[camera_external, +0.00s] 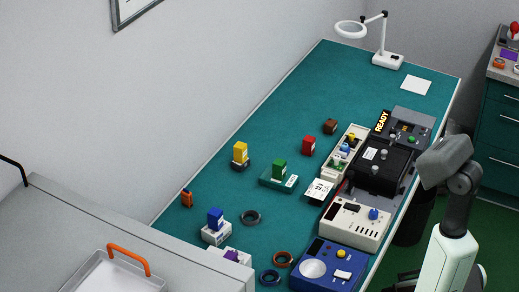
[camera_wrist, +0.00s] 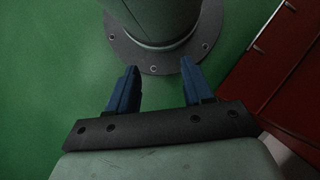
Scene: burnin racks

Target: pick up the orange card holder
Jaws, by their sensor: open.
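A small upright orange piece (camera_external: 187,198) with a dark patch stands near the left edge of the teal bench in the external view. It looks like the orange card holder, but it is too small to make out fully. My gripper (camera_wrist: 160,70) shows in the wrist view with its two blue fingers apart and nothing between them. It points down at the green floor and my round base plate, away from the bench top. The fingers cannot be made out in the external view. The orange piece is not in the wrist view.
Boxed devices (camera_external: 355,222) line the right edge. A tray (camera_external: 95,277) with an orange handle is at the lower left.

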